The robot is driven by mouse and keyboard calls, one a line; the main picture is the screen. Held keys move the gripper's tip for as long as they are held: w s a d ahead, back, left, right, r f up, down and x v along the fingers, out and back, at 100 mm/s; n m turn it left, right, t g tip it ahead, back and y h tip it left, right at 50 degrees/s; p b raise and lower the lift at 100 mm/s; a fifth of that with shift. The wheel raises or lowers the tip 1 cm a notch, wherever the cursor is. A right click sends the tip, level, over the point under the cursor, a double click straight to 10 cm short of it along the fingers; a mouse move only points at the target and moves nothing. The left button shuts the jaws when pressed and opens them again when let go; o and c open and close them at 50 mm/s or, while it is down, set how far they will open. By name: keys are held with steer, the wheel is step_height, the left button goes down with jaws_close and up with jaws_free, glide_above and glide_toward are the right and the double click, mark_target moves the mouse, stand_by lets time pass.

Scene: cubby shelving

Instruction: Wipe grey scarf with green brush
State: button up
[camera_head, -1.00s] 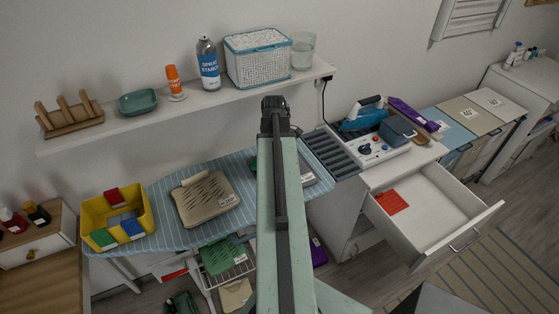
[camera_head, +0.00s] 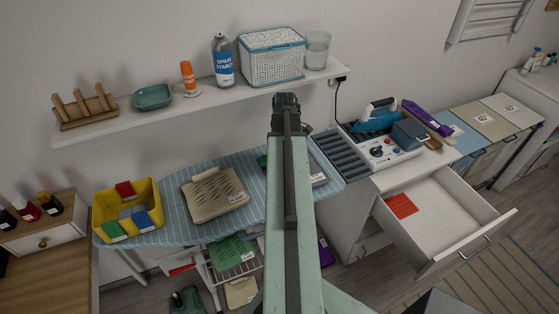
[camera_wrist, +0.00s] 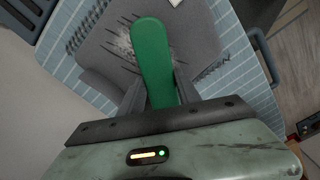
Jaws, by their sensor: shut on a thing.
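In the wrist view my gripper (camera_wrist: 157,90) is shut on the green brush (camera_wrist: 153,50), which points away from me between the fingers. The grey scarf (camera_wrist: 196,40) lies on the blue striped ironing board (camera_wrist: 93,14) under the brush. It has dark streaks, a pale speckled patch beside the brush and fringed ends. I cannot tell whether the brush touches it. In the head view my gripper (camera_head: 286,104) shows from behind, and my arm hides most of the scarf; a grey edge (camera_head: 318,172) shows at the right.
On the board are a yellow bin (camera_head: 152,225) with coloured pieces and a beige folded cloth (camera_head: 215,195). A shelf (camera_head: 190,107) above holds a spray can (camera_head: 222,62) and a basket (camera_head: 272,60). At right, an open drawer (camera_head: 440,205) sticks out beneath an iron (camera_head: 377,115).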

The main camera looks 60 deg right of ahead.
steer(key=shift+s+d, duration=0.5)
steer(key=shift+d, duration=0.3)
steer(key=shift+s+d, duration=0.5)
steer(key=shift+d, duration=0.25)
steer(key=shift+s+d, duration=0.5)
steer(key=shift+d, duration=0.3)
steer(key=shift+s+d, duration=0.5)
steer(key=shift+d, duration=0.35)
steer(key=shift+s+d, duration=0.45)
steer(key=shift+d, duration=0.4)
steer(key=shift+a+f, duration=0.1)
steer(key=shift+f, duration=0.05)
jaws_close()
steer(key=shift+w+a, duration=0.5)
steer(key=shift+a, duration=0.35)
steer(key=shift+w+a, duration=0.5)
steer(key=shift+a, duration=0.3)
steer(key=shift+w+a, duration=0.45)
steer(key=shift+a, duration=0.35)
steer(key=shift+w+a, duration=0.45)
steer(key=shift+a, duration=0.35)
steer(key=shift+w+a, duration=0.55)
steer(key=shift+a, duration=0.3)
steer(key=shift+w+a, duration=0.55)
steer(key=shift+a, duration=0.25)
steer(key=shift+r, duration=0.25)
